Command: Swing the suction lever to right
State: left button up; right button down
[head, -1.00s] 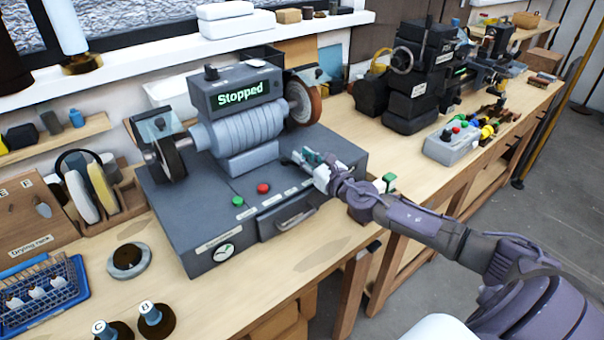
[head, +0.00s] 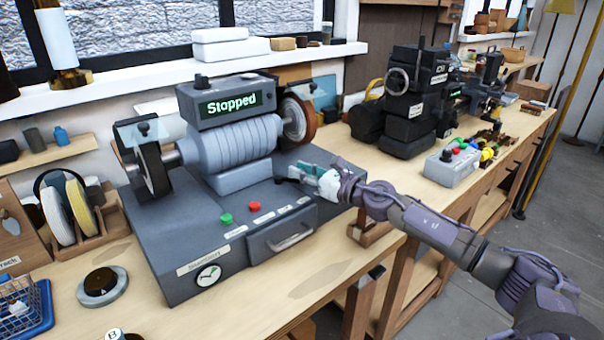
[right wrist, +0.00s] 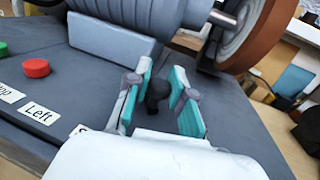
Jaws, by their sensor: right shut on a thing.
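The grinder machine (head: 165,245) is a dark grey bench unit with a screen (head: 228,105) reading "Stopped". The suction lever (right wrist: 157,92) shows in the right wrist view as a short black knob on a stem on the machine's top. My right gripper (head: 300,173) is over the right part of that top. In the right wrist view its teal finger pads (right wrist: 160,100) stand on both sides of the knob, shut on it. The label beside it reads "Left" (right wrist: 40,113); another label is mostly hidden by the gripper. My left gripper is not in view.
A green button (head: 226,218) and a red button (head: 254,206) sit left of the lever. A brown wheel (head: 297,120) stands behind my gripper. A drawer handle (head: 291,237) is on the machine's front. The bench front (head: 330,260) is clear.

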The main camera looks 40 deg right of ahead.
jog(key=c, duration=1)
grip_release()
jog(key=shift+c, duration=0.2)
jog(key=shift+s+d+f, duration=0.15)
jog(key=shift+s, duration=0.35)
jog(key=v, duration=1.1)
